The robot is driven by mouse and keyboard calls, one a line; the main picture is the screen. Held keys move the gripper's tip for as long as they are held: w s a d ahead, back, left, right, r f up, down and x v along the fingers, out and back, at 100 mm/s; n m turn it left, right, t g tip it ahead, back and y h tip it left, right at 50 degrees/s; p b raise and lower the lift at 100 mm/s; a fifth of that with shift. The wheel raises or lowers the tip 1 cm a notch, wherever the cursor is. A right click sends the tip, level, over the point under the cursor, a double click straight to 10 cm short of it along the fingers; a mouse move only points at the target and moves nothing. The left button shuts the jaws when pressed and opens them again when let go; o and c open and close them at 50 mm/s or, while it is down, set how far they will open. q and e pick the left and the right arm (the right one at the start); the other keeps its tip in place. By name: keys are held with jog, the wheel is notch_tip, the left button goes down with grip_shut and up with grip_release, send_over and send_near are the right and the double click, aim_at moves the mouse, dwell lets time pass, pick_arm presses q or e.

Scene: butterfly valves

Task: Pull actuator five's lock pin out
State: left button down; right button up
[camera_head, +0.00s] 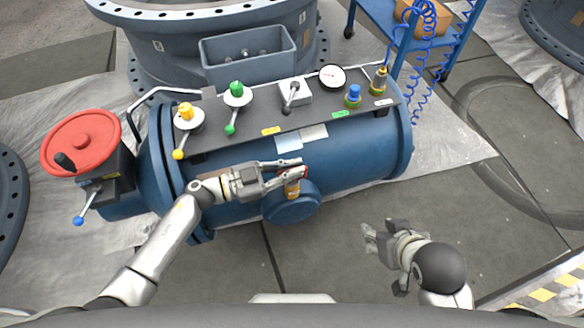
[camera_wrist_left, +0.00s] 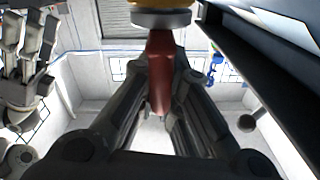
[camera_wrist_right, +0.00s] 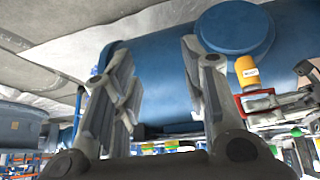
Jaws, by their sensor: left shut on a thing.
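A blue horizontal cylinder (camera_head: 355,150) carries a round blue flanged part (camera_head: 290,207) on its near side. A small orange-yellow labelled cylinder (camera_head: 292,188) sits on that part, and it also shows in the right wrist view (camera_wrist_right: 246,70). My left gripper (camera_head: 298,167) is shut on a red piece at this cylinder. The red piece (camera_wrist_left: 160,70) stands between the fingers in the left wrist view, right against the metal part above it. I cannot read which actuator this is. My right gripper (camera_wrist_right: 155,85) is open and empty, off to the right above the floor.
A black panel above the cylinder holds a yellow-knobbed valve (camera_head: 187,114), a green-knobbed valve (camera_head: 236,92), a gauge (camera_head: 332,77) and small fittings. A red handwheel (camera_head: 80,142) stands at left. A blue cart (camera_head: 400,32) is behind.

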pick_arm(q)
jog(key=shift+r, duration=0.15)
jog(key=shift+r+p, duration=0.35)
jog(key=shift+p, duration=0.25)
notch_tip(320, 180, up, 3)
jog(key=p, duration=0.3)
jog(key=shift+w+r, duration=0.1)
pick_arm(e)
jog(key=s+d+f+g, duration=0.1)
jog(key=s+f+g, duration=0.2)
jog(key=f, duration=0.2)
jog(key=shift+s+d+h, duration=0.15)
jog(key=shift+s+h, duration=0.15)
jog(key=shift+s, duration=0.1)
jog(key=shift+f, duration=0.1)
